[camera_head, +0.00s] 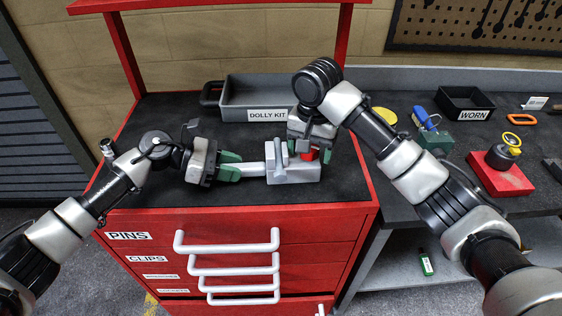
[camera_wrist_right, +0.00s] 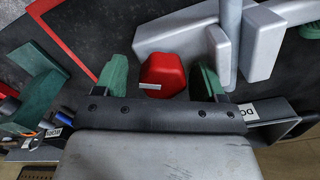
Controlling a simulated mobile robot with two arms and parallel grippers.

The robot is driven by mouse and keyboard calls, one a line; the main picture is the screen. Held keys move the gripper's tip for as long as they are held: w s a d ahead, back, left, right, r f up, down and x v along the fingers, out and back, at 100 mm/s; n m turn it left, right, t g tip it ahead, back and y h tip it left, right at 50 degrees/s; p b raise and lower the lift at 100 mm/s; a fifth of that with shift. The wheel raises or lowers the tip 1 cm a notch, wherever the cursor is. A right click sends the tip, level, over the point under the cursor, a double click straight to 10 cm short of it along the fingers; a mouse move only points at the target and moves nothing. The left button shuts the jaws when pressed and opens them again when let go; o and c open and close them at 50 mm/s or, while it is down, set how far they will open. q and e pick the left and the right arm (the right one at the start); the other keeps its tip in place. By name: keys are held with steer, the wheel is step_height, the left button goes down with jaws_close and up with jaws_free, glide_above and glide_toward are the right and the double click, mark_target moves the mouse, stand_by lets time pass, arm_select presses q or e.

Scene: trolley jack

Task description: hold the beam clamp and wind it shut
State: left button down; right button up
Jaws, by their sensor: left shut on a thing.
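The beam clamp (camera_head: 293,172) is a light grey block with an upright jaw and a bar sticking out to the left, lying on the black top of the red trolley. My left gripper (camera_head: 230,168) is shut on this bar. The clamp's red knob (camera_head: 308,155) is at its right side, partly hidden by my right gripper (camera_head: 310,140). In the right wrist view the red knob (camera_wrist_right: 163,76) lies between the green fingers of my right gripper (camera_wrist_right: 161,82).
A grey tray labelled DOLLY KIT (camera_head: 258,97) stands behind the clamp. On the bench to the right are a black WORN bin (camera_head: 466,102), a green block with a blue tool (camera_head: 434,139), and a red block (camera_head: 500,174). Drawer handles (camera_head: 228,240) stick out in front.

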arm_select(q)
steer(key=shift+d, duration=0.1)
arm_select(e)
steer(key=shift+a, duration=0.25)
steer(key=shift+r, duration=0.1)
steer(key=shift+r, duration=0.2)
step_height(320, 180, up, 11)
steer(key=shift+d+r, duration=0.2)
arm_select(q)
steer(key=c, duration=0.8)
jaws_free()
steer(key=shift+a, duration=0.2)
